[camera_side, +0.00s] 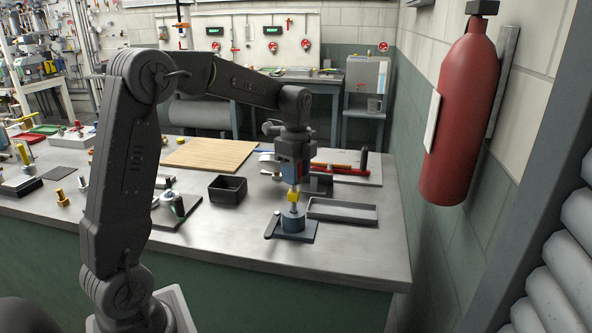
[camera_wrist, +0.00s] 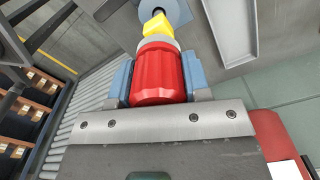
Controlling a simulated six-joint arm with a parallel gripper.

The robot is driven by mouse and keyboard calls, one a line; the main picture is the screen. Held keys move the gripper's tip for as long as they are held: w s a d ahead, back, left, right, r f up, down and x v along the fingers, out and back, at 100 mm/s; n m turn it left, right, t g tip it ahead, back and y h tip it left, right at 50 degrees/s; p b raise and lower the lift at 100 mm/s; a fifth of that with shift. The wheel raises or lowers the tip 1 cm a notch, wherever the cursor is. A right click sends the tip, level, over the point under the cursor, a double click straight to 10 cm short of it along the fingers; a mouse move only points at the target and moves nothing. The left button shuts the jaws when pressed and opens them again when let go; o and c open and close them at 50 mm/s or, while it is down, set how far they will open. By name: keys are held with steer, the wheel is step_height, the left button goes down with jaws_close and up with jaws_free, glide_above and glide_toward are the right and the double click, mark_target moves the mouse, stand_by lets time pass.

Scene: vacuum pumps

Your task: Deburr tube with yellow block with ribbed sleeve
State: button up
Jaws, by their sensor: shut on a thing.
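My gripper (camera_side: 295,178) is shut on the deburring tool, whose red ribbed sleeve (camera_wrist: 158,77) sits between blue-grey jaws in the wrist view. The tool's yellow block (camera_side: 293,196) points down below the jaws and also shows in the wrist view (camera_wrist: 159,24). Below it, a short metallic piece (camera_side: 293,209) stands at the top of a round blue-grey holder (camera_side: 292,222). I cannot tell whether it is the tube or the tool's tip, nor whether tool and tube touch. The holder stands on a dark plate with a small lever.
A grey shallow tray (camera_side: 342,216) lies just right of the holder. A black open box (camera_side: 228,189) stands to the left. A wooden board (camera_side: 209,153) lies behind. A light mat (camera_side: 372,177) with red and black tools lies at the back right. The front right of the bench is clear.

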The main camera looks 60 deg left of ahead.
steer(key=shift+f, duration=1.1)
steer(key=n, duration=0.5)
steer(key=shift+f+n, duration=0.1)
steer(key=shift+n, duration=0.2)
steer(key=n, duration=0.5)
steer(key=shift+s+f+n, duration=0.1)
steer(key=shift+n, duration=0.3)
steer(key=m, duration=0.5)
steer(key=shift+m, duration=0.3)
steer(key=m, duration=0.6)
